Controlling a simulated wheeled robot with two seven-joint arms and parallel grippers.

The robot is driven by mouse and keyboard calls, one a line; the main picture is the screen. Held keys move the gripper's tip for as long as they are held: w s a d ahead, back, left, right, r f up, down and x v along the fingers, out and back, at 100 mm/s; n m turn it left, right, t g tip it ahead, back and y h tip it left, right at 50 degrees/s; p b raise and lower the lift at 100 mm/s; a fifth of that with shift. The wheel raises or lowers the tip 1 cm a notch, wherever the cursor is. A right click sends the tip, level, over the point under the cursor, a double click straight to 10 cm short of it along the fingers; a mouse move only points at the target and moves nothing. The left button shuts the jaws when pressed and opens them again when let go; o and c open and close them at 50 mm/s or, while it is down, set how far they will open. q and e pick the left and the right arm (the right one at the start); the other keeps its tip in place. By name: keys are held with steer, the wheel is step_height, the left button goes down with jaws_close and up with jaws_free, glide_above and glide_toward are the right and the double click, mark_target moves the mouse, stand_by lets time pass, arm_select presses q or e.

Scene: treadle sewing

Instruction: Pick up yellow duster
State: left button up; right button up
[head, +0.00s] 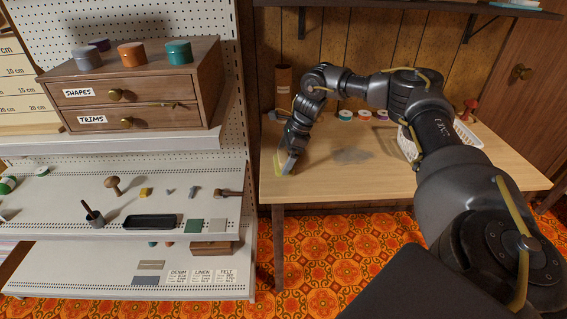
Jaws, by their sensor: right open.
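The yellow duster (279,158) shows as a small pale yellow patch at the left end of the wooden table, partly hidden by my right gripper. My right gripper (287,168) points down at the duster, with its jaws open. I cannot tell whether its fingers touch the cloth or lie on either side of it. My left gripper is not in view.
On the wooden table (420,182) stand a brown cylinder (284,82), several coloured spools (345,115) and a white basket (462,138). A white shelf unit (60,205) with a drawer box (140,88) stands close on the left. The table's front middle is clear.

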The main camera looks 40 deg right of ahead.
steer(key=shift+x, duration=0.9)
steer(key=c, duration=0.6)
steer(key=shift+r, duration=0.15)
steer(key=shift+r, duration=0.65)
steer(key=s+r, duration=0.1)
steer(key=r, duration=0.1)
steer(key=s+a+r, duration=0.1)
steer(key=r, duration=0.1)
steer(key=s+r, duration=0.1)
steer(key=r, duration=0.1)
steer(key=shift+s+a+r, duration=0.35)
steer(key=shift+a, duration=0.05)
steer(key=s+a+r, duration=0.1)
steer(key=s, duration=0.2)
steer(key=s+a+r, duration=0.1)
steer(key=s+r, duration=0.1)
steer(key=s, duration=0.1)
steer(key=s+a+r, duration=0.1)
steer(key=s+a, duration=0.1)
steer(key=s, duration=0.1)
steer(key=shift+a+r+b, duration=0.1)
steer(key=shift+r+b, duration=0.25)
steer(key=shift+r, duration=0.05)
